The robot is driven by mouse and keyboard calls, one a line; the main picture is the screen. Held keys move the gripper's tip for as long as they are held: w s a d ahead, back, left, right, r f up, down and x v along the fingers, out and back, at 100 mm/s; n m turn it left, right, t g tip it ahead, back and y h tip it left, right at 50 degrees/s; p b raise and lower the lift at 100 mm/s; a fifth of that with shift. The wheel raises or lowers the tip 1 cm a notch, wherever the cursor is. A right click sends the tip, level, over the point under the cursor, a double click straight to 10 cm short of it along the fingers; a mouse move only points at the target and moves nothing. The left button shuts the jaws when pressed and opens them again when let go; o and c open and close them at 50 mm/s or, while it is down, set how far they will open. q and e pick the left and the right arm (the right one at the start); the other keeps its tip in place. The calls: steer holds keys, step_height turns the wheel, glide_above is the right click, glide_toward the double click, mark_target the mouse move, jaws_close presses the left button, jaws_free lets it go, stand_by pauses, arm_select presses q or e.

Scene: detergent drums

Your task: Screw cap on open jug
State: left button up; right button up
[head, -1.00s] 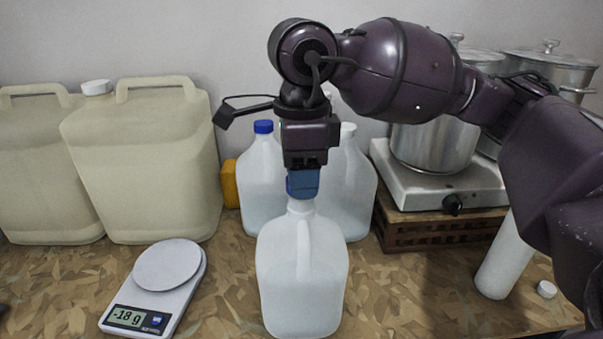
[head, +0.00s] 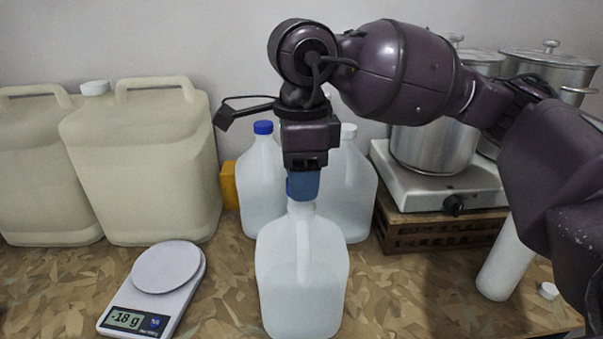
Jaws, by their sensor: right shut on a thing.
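A translucent white jug (head: 302,275) stands upright at the front middle of the table, its handle facing me. My right gripper (head: 303,185) points straight down over its neck, its blue fingers shut on a blue cap (head: 290,188). Only a sliver of the cap shows at the left of the fingers. The cap is at the top of the jug's neck; the fingers hide whether it is seated. My left gripper is not in view.
Behind stand a blue-capped jug (head: 262,185) and a white-capped jug (head: 352,190). Large beige canisters (head: 145,165) and a scale (head: 165,275) are left.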

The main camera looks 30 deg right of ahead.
steer(key=shift+f+b, duration=0.95)
steer(key=shift+b, duration=0.2)
stand_by(2.2)
steer(key=m, duration=0.4)
steer(key=shift+m, duration=0.9)
steer(key=m, duration=0.2)
steer(key=shift+m, duration=0.3)
steer(key=m, duration=0.3)
steer(key=shift+f, duration=0.1)
